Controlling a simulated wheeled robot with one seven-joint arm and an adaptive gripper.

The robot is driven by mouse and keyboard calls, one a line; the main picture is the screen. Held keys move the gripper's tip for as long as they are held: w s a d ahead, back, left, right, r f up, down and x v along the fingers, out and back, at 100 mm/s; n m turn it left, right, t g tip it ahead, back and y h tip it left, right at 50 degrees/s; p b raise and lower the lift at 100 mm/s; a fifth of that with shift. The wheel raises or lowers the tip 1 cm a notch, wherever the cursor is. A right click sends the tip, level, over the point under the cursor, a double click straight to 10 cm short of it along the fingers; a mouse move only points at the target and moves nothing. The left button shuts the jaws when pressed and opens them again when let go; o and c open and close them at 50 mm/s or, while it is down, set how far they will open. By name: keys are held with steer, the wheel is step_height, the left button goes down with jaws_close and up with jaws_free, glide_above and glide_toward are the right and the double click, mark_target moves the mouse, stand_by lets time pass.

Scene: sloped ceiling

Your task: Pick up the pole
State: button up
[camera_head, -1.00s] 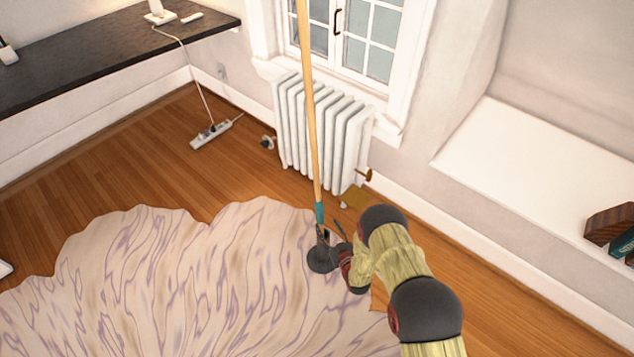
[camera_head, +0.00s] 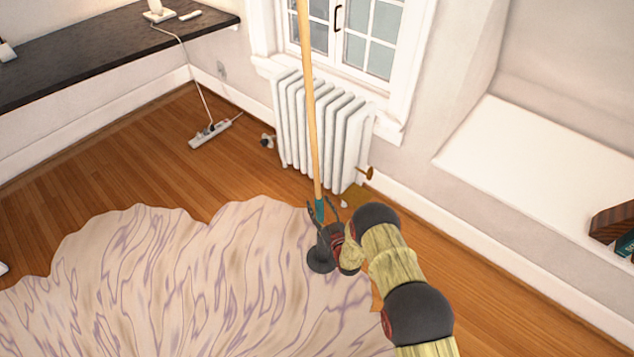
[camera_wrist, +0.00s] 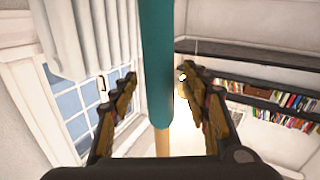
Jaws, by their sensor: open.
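My gripper (camera_head: 325,203) is at the teal sleeve, low on the pole. In the wrist view, the teal sleeve (camera_wrist: 157,65) runs between the two open fingers of my gripper (camera_wrist: 158,85), with a gap visible on each side. The wooden shaft (camera_wrist: 162,142) shows below the sleeve in that view. My gripper hides part of the pole's lower end in the head view.
A white radiator (camera_head: 322,130) stands behind the pole, under a window (camera_head: 365,35). A power strip (camera_head: 210,134) lies on the wood floor at left. A white ledge (camera_head: 540,150) is at right.

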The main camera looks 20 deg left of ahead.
steer(key=c, duration=0.3)
jaws_close()
stand_by(0.5)
steer(key=shift+r, duration=0.1)
